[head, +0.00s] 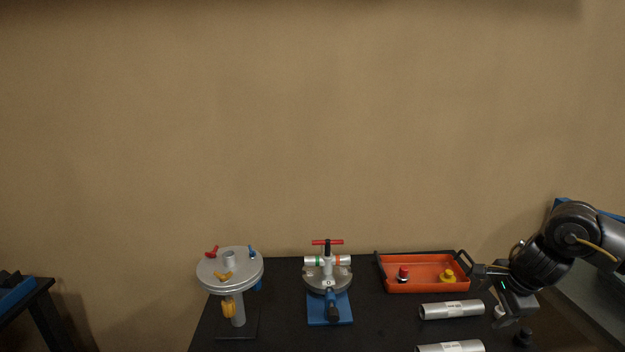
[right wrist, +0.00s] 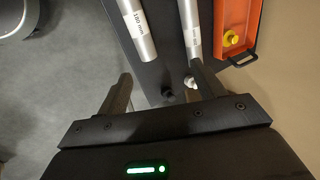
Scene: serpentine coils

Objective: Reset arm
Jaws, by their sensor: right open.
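My right gripper (head: 494,290) is at the right side of the black table, beside the right end of the orange tray. In the right wrist view its two fingers (right wrist: 160,76) are spread apart with nothing held between them. A silver labelled tube (head: 452,310) lies on the table to the left of the gripper. A second labelled tube (head: 450,347) lies nearer, cut off by the frame's bottom edge. My left gripper is not in view.
The orange tray (head: 425,291) holds a red piece (head: 403,273) and a yellow piece (head: 447,276). A vise-like fixture on a blue base (head: 329,318) and a round grey stand (head: 230,268) are further left. A small black object (head: 523,338) sits below the gripper.

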